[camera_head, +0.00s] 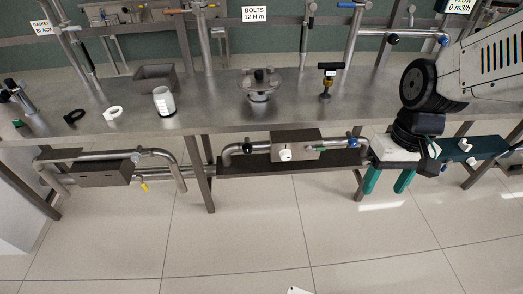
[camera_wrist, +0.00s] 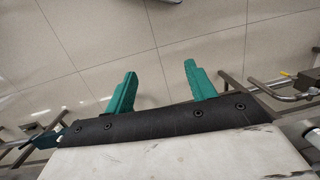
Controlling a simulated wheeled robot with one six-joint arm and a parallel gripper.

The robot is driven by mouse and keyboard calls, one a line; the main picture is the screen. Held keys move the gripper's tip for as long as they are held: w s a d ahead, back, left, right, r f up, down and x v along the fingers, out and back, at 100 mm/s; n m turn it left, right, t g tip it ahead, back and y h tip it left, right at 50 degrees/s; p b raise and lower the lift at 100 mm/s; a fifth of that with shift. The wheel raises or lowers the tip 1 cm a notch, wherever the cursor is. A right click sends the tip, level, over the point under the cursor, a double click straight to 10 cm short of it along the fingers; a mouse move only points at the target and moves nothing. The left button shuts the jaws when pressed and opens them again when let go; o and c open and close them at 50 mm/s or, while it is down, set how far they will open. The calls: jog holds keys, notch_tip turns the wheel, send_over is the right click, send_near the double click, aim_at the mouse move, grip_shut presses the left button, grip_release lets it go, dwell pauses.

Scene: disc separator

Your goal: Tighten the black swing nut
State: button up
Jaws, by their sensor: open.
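A round steel separator housing (camera_head: 258,94) stands on the middle of the steel bench. Small fittings show on its lid, but they are too small for me to tell which is the black swing nut. A black T-shaped tool (camera_head: 328,70) with a yellowish lower part stands upright to its right. My gripper (camera_head: 389,184) is at the right, in front of the bench and below its top, with its green fingers pointing down. It is open and empty, well apart from the housing. The wrist view shows both fingers (camera_wrist: 157,76) spread over bare floor.
The steel bench top (camera_head: 215,113) also carries a white cup (camera_head: 164,101), a white ring (camera_head: 113,112), a black ring (camera_head: 75,115) and a grey box (camera_head: 155,76). Pipes and a lower shelf (camera_head: 260,162) run beneath.

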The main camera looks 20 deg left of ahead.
jog(key=w+a+f+n+t+y, duration=0.15)
jog(key=w+a+f, duration=0.25)
jog(key=a+f, duration=0.5)
jog(key=w+a+f+n+t, duration=0.15)
jog(key=w+a+f, duration=0.25)
jog(key=a+f, duration=0.45)
jog(key=n+t+y, duration=0.5)
jog(key=t+y, duration=0.1)
jog(key=t, duration=0.9)
send_near(248, 152)
jog(key=x, duration=0.3)
jog(key=shift+y, duration=0.35)
jog(key=x, duration=0.7)
jog(key=shift+w+a, duration=0.15)
jog(key=shift+w, duration=0.25)
jog(key=c, duration=1)
